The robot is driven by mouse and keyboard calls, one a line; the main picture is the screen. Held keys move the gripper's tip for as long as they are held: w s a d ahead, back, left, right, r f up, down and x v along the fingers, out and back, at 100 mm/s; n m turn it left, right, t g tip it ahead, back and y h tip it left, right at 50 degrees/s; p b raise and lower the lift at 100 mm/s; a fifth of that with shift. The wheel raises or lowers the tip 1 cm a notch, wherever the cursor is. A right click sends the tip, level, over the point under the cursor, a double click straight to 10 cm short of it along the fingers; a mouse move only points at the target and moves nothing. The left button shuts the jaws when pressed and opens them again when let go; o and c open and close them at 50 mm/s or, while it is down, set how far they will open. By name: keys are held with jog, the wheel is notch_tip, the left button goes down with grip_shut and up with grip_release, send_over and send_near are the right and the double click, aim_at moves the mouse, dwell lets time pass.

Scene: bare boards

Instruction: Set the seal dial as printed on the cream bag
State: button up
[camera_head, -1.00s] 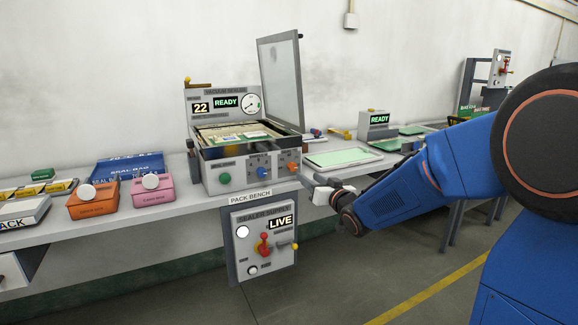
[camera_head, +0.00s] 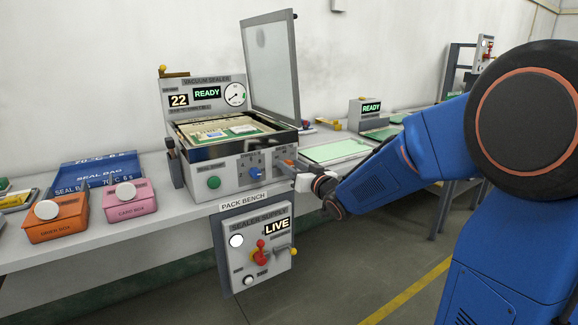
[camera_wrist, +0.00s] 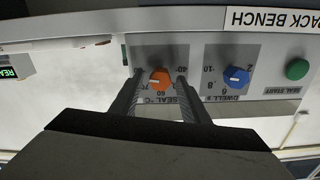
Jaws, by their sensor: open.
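The seal dial is an orange knob (camera_wrist: 160,78) marked SEAL °C on the sealer's front panel. Its pale mark points to the left in the wrist view, towards a partly hidden number; 40 and 60 are also readable. My gripper (camera_head: 291,165) is open, its fingers on either side of the knob in the wrist view (camera_wrist: 159,86); I cannot tell whether they touch it. The vacuum sealer (camera_head: 226,184) stands lid up, reading 22 and READY. A cream, printed flat item (camera_head: 206,130) lies in its chamber; its print is unreadable.
The blue dwell dial (camera_wrist: 236,76) and green seal start button (camera_wrist: 297,69) are beside the orange knob. A sealer supply panel (camera_head: 256,248) reading LIVE hangs below. A blue bag sheet (camera_head: 98,171) shows 70°C 8 s. Orange (camera_head: 57,217) and pink (camera_head: 130,199) boxes stand left.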

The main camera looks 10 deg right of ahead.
jog(key=c, duration=1.1)
jog(key=shift+o, duration=0.2)
jog(key=shift+n, duration=0.3)
jog(key=n, duration=1.9)
jog(key=shift+s+a+f, duration=0.1)
jog(key=shift+a+f, duration=0.1)
